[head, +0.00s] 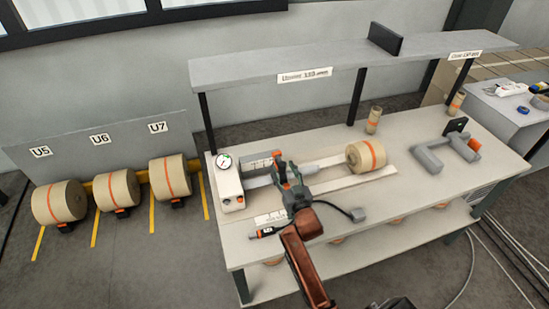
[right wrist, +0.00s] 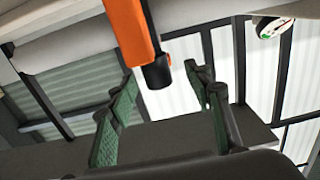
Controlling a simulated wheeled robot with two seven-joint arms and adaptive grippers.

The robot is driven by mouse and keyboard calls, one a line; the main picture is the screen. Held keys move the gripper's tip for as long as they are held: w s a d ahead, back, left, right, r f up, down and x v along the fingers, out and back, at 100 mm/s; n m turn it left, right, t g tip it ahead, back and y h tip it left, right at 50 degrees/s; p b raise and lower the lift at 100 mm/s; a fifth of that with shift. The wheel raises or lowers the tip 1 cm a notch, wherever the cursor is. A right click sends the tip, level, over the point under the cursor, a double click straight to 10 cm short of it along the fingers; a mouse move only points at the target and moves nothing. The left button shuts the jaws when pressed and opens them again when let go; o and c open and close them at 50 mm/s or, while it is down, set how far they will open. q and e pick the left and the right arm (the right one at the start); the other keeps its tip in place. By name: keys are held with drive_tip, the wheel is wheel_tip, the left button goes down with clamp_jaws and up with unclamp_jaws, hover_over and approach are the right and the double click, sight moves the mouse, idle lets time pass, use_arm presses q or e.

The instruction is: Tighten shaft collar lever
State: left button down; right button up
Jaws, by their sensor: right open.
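The shaft collar lever (right wrist: 128,32) is an orange bar with a black tip (right wrist: 158,76), coming down from the top in the right wrist view. My right gripper (right wrist: 163,82) is open, with one green-padded finger on each side of the black tip. The tip appears between the fingers, with gaps on both sides; I cannot tell the depth. In the head view my right gripper (head: 286,178) is over the shaft, left of the paper roll (head: 366,156). It hides most of the collar. My left gripper is not in view.
A white block with a round gauge (head: 224,161) stands at the bench's left end. A grey bracket (head: 430,159) stands at the right. A shelf (head: 350,62) spans above the back.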

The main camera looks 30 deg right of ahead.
sight(277, 156)
drive_tip(key=x, duration=0.7)
drive_tip(key=shift+w+d+r+b, duration=0.1)
drive_tip(key=shift+w+d+b, duration=0.05)
drive_tip(key=shift+b, duration=0.15)
drive_tip(key=shift+c, duration=0.2)
clamp_jaws()
